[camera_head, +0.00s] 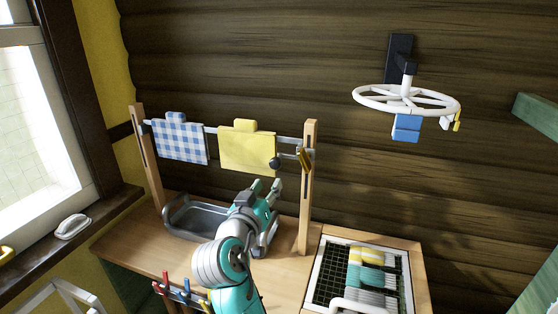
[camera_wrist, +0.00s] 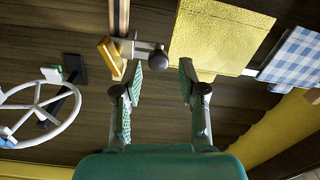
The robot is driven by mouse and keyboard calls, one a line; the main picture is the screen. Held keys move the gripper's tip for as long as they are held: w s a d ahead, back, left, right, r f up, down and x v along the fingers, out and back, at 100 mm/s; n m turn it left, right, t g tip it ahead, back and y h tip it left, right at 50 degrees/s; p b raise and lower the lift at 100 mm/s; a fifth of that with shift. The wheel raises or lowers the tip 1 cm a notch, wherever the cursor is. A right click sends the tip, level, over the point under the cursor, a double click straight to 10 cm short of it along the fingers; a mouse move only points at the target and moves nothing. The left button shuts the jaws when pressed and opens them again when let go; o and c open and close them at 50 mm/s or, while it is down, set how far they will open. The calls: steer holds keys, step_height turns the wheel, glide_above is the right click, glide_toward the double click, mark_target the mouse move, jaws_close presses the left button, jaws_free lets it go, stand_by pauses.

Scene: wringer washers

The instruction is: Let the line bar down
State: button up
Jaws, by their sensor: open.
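The line bar (camera_head: 211,130) runs between two upright wooden posts, the left post (camera_head: 150,165) and the right post (camera_head: 309,190), near their tops. A blue checked cloth (camera_head: 180,140) and a yellow cloth (camera_head: 247,150) hang on it. A dark round knob (camera_head: 275,163) sits near the bar's right end, beside a yellow lever (camera_head: 305,158) at the right post. My gripper (camera_head: 267,186) is open and empty just below the knob. In the wrist view the knob (camera_wrist: 158,60) shows between the fingertips; contact cannot be told.
A metal basin (camera_head: 200,220) is set in the wooden counter (camera_head: 140,245) below the bar. A rack with folded cloths (camera_head: 370,275) stands at right. A white wheel (camera_head: 406,98) hangs on the wall. Coloured pegs (camera_head: 167,279) line the front edge.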

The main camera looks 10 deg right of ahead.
mark_target(279, 159)
steer(key=shift+m+h, duration=0.3)
steer(key=x, duration=0.3)
steer(key=r+x, duration=0.1)
steer(key=x, duration=0.3)
steer(key=r+x, duration=0.1)
steer(key=x, duration=0.3)
steer(key=shift+a, duration=0.15)
jaws_close()
